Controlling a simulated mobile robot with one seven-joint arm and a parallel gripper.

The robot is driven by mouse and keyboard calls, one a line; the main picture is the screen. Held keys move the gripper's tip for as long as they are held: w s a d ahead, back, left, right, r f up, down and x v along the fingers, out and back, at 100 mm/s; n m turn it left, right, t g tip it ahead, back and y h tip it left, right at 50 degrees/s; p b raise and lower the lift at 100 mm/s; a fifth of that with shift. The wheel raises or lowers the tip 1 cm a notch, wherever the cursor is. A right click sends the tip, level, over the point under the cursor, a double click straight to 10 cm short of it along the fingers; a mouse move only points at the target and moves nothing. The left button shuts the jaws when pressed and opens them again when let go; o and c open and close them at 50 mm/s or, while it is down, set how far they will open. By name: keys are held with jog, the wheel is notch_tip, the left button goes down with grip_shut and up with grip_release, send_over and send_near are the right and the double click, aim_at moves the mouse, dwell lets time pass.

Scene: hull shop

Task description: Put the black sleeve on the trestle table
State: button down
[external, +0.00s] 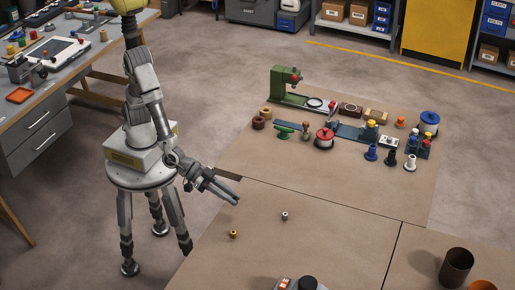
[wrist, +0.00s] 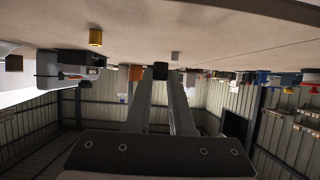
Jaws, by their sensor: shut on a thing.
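My gripper (external: 236,200) reaches out over the near brown board-like surface (external: 255,255). In the wrist view, which is upside down, its two long grey fingers (wrist: 161,76) are shut on the small black sleeve (wrist: 161,68) at their tips. The sleeve is held clear of the surface. In the external view the sleeve is too small to make out. A small yellow sleeve-like piece (external: 233,233) and a small grey one (external: 284,216) stand apart on the same surface. I cannot tell for sure which surface is the trestle table; no legs show under the brown one.
A grey workbench (external: 40,135) with drawers and wooden legs stands left. A dark brown tube (external: 456,267) stands at lower right. The middle of the near surface is bare.

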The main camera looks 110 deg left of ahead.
aim_at(232, 211)
jog(key=shift+w+a+f+b, duration=0.15)
jog(key=shift+f+b, duration=0.9)
jog(key=shift+f, duration=0.95)
jog(key=shift+f, duration=0.2)
jog(key=c, duration=0.8)
grip_release()
jog(key=shift+r, duration=0.3)
jog(key=shift+p+v, duration=1.95)
jog(key=shift+v, duration=4.05)
